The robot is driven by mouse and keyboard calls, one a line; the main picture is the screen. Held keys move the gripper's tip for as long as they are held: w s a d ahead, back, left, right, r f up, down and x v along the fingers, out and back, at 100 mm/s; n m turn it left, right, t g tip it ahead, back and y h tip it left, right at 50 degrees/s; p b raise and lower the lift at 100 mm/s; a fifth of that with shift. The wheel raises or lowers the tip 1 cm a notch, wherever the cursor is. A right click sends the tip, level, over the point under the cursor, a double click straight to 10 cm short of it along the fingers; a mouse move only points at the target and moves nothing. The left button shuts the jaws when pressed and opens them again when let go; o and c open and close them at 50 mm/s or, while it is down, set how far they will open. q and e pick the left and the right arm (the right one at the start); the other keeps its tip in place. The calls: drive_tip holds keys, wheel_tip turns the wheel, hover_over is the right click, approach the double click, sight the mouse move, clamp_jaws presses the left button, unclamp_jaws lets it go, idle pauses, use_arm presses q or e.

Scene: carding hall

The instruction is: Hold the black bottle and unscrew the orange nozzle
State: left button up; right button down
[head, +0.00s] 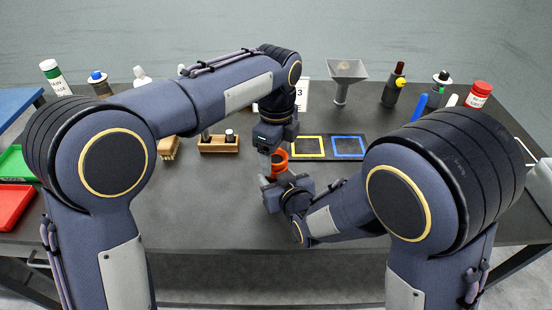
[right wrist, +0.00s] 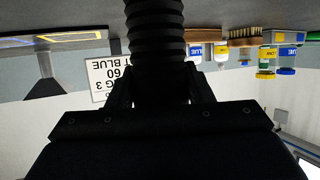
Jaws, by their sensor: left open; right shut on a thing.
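The black bottle (right wrist: 155,45) has a ribbed body and stands between the fingers of my right gripper (right wrist: 160,90) in the right wrist view, which shows the scene upside down. My right gripper is shut on it. In the head view the bottle is mostly hidden by my right gripper (head: 268,184). The orange nozzle (head: 281,158) shows just above my right gripper. My left gripper (head: 266,158) is open and points down at the nozzle from above. Its fingers overlap the nozzle's left side in the picture; whether they touch it I cannot tell.
Yellow (head: 307,147) and blue (head: 347,147) framed areas lie right of the grippers. A funnel (head: 346,72) and a sign (head: 302,95) stand behind. A wooden holder (head: 218,145) and a brush (head: 168,148) are left. Several bottles line the back edge. Green (head: 14,163) and red (head: 12,205) trays lie far left.

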use_arm(q)
drive_tip(key=shift+r, duration=0.95)
drive_tip(key=shift+c, duration=0.5)
wheel_tip(320, 180, up, 3)
drive_tip(key=m, duration=0.3)
drive_tip(key=shift+f, duration=3.85)
drive_tip(key=shift+c, duration=0.5)
drive_tip(key=c, duration=0.9)
drive_tip(key=n, duration=0.3)
drive_tip(key=o, duration=1.1)
